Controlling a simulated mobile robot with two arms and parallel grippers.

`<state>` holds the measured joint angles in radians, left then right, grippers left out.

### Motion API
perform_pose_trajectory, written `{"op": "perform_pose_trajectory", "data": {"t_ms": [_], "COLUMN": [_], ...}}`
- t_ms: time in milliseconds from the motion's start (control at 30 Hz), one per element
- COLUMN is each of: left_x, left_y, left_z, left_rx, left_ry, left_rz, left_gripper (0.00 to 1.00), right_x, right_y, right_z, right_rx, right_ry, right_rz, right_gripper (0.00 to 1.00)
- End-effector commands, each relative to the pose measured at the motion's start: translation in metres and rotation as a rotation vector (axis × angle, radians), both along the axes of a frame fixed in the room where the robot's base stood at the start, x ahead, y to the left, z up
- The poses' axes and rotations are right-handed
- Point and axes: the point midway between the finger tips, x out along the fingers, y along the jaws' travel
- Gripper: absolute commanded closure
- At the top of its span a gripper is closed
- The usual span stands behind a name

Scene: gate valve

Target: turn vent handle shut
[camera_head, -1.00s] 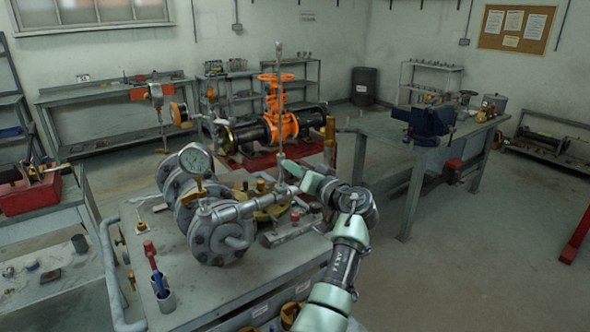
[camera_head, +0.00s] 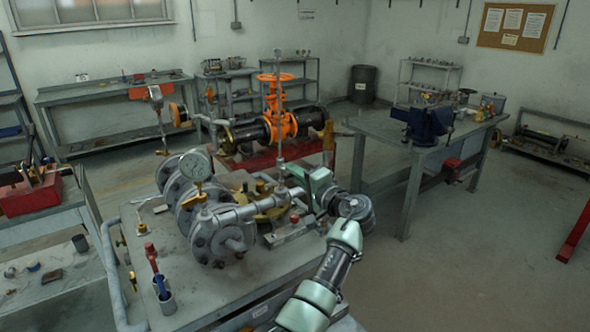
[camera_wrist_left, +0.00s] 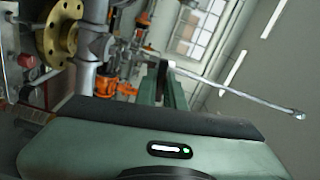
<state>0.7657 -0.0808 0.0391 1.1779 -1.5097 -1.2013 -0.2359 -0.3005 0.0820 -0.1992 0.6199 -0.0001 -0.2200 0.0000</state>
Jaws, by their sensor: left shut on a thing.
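A long thin grey rod with a small knob on its end, which looks like the vent handle (camera_head: 279,105), stands nearly upright at the right end of the grey pipe assembly on the bench. It also shows in the left wrist view (camera_wrist_left: 240,93), running out to the right from the fingers. My left gripper (camera_head: 288,169) reaches in from the right and is shut on the lower part of this rod. In the left wrist view the two fingers (camera_wrist_left: 160,76) meet at the rod. The grip point is small and partly hidden. My right gripper is not in view.
A pressure gauge (camera_head: 195,165) and grey flanges (camera_head: 218,237) stand left of my gripper. A cup with tools (camera_head: 165,298) is at the bench's front left. An orange gate valve (camera_head: 280,115) is behind. A vise bench (camera_head: 385,135) stands to the right.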

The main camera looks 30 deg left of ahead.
Motion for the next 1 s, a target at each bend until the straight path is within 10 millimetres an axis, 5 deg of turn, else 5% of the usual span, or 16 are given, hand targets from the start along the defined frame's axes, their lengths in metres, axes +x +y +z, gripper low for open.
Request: {"op": "perform_pose_trajectory", "data": {"t_ms": [900, 933, 1000], "left_x": [0.0001, 0.0001, 0.0001], "left_y": [0.0019, 0.0019, 0.0017], "left_z": [0.0029, 0.0029, 0.0028], "left_rx": [0.075, 0.075, 0.075], "left_ry": [0.164, 0.164, 0.163], "left_rz": [0.002, 0.002, 0.002], "left_gripper": [1.00, 0.84, 0.68], "right_x": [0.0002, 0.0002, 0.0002], "right_y": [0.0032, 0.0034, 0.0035], "right_z": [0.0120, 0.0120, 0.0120], "right_rx": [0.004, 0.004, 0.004], "right_ry": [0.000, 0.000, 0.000], "right_rz": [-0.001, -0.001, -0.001], "right_gripper": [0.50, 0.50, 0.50]}}
